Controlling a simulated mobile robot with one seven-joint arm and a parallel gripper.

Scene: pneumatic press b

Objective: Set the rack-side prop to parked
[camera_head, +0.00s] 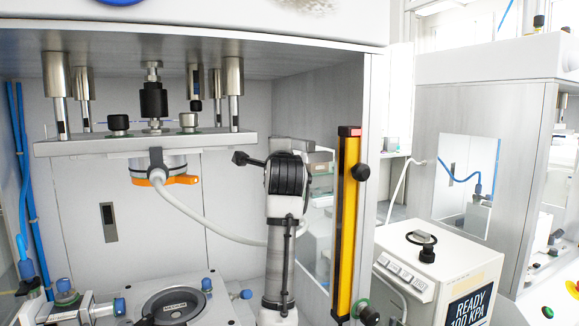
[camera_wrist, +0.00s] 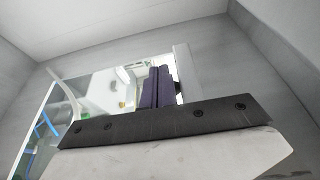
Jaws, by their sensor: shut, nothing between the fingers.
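A tall yellow prop-like bar (camera_head: 347,225) with a red top and black edging stands upright at the press's right front edge. I take it to be the rack-side prop, but no label shows. A black knob (camera_head: 361,172) sits beside its upper part, and another knob with a green base (camera_head: 366,313) is at its foot. My arm (camera_head: 279,245) rises inside the press bay, left of the bar and apart from it in the picture. In the wrist view my gripper (camera_wrist: 159,80) shows dark fingers close together, shut and empty. The bar cannot be made out in the wrist view.
The upper platen (camera_head: 145,145) hangs above, with an orange-handled fitting (camera_head: 165,180) and a pale hose. A round lower fixture (camera_head: 172,303) is below left. A white box marked "READY 100 KPA" (camera_head: 440,275) stands right of the bay. Walls and ceiling enclose my gripper.

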